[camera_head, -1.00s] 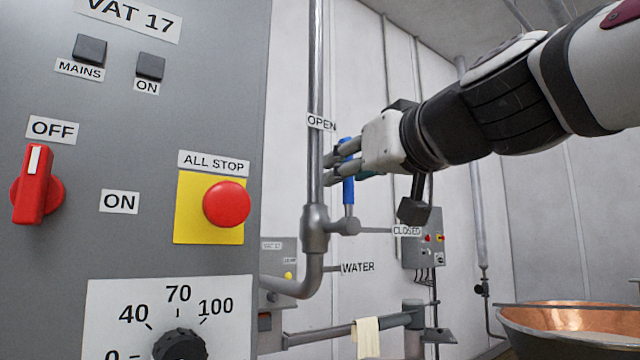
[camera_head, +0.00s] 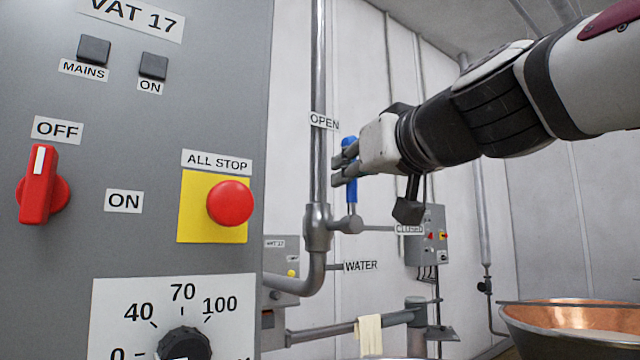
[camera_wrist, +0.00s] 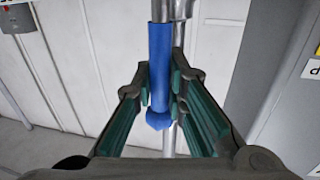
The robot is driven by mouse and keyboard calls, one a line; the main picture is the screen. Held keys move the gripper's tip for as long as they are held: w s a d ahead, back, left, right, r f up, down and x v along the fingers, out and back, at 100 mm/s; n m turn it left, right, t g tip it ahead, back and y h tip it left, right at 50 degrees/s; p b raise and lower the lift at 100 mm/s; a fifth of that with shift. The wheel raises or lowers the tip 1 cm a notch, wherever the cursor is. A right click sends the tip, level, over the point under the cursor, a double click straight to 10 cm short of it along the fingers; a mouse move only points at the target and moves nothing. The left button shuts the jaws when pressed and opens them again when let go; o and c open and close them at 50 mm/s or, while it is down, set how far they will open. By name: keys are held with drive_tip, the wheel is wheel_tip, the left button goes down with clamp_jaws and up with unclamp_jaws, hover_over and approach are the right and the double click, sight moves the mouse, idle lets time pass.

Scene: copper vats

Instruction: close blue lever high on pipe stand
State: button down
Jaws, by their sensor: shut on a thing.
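The blue lever (camera_head: 351,184) stands upright on the valve (camera_head: 346,225) of the grey vertical pipe (camera_head: 318,100), near the OPEN label (camera_head: 324,121). The CLOSED label (camera_head: 409,229) is to the right at the valve's height, partly hidden by part of my arm. My gripper (camera_head: 345,166) reaches in from the right and is shut around the upper part of the lever. In the wrist view the blue lever (camera_wrist: 159,65) lies between the green-padded fingers of my gripper (camera_wrist: 160,90), its rounded end towards the camera.
A grey VAT 17 panel (camera_head: 140,250) fills the left, with a red ALL STOP button (camera_head: 230,203) and a red switch (camera_head: 40,185). Below are a WATER label (camera_head: 361,265) and a horizontal pipe with a cloth (camera_head: 369,335). A copper vat (camera_head: 575,320) stands at lower right.

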drive_tip(key=w+d+f+m+g+y+b, duration=0.1)
drive_tip(key=w+d+f+m+g, duration=0.2)
drive_tip(key=m, duration=1.2)
drive_tip(key=shift+w+d+f+m+g+y, duration=0.35)
drive_tip(key=shift+w+d+f, duration=0.35)
drive_tip(key=shift+d+f, duration=1.45)
drive_tip(key=shift+a+f, duration=0.45)
drive_tip(key=shift+a, duration=0.05)
drive_tip(key=c, duration=1.6)
unclamp_jaws()
drive_tip(key=shift+r, duration=0.1)
